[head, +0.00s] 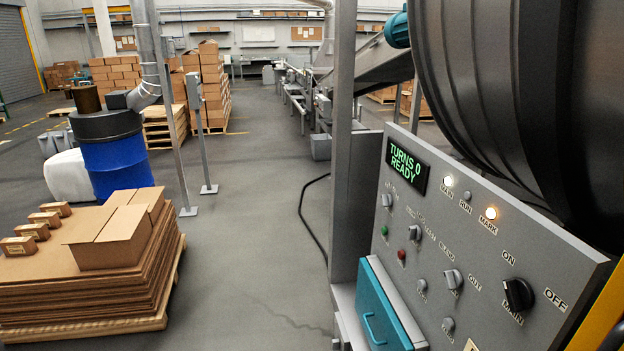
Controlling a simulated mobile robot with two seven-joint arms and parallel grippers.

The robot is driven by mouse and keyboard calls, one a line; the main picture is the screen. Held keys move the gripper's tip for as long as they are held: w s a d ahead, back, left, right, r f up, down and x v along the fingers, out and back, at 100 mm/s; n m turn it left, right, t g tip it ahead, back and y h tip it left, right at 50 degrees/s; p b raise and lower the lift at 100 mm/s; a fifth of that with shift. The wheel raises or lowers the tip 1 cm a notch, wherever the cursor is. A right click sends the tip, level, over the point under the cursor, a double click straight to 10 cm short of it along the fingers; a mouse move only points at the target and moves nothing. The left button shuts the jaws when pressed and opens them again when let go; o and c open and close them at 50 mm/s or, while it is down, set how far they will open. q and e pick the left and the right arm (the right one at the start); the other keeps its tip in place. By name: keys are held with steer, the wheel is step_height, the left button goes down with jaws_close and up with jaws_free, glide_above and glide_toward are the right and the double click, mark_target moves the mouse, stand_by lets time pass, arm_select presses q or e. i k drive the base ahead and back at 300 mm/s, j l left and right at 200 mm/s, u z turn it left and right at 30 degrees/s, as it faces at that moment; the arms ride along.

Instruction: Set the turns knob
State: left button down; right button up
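The control panel (470,240) is a tilted grey plate at the right. Its display (406,165) reads "TURNS 0 READY" in green. Below the display are a small grey knob (387,200) and a second grey knob (415,233). Another grey knob (453,278) sits lower, near smaller knobs. Their labels are too small or slanted to read surely, so I cannot tell which is the turns knob. A large black main switch (518,294) has ON and OFF labels. Neither of my grippers is in view.
A big dark drum (510,90) hangs over the panel. A teal drawer (380,310) is below. A cardboard pallet (90,260) stands left; the floor (260,230) between is clear.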

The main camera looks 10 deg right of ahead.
mark_target(387, 200)
steer(key=i+z, duration=0.2)
steer(key=i, duration=0.35)
steer(key=i+j+z, duration=0.2)
steer(key=i, duration=0.35)
steer(key=i+j+z, duration=0.2)
steer(key=i, duration=0.3)
steer(key=i+j+z, duration=0.2)
steer(key=i+j, duration=0.2)
steer(key=i+j+z, duration=1.15)
steer(key=j, duration=0.35)
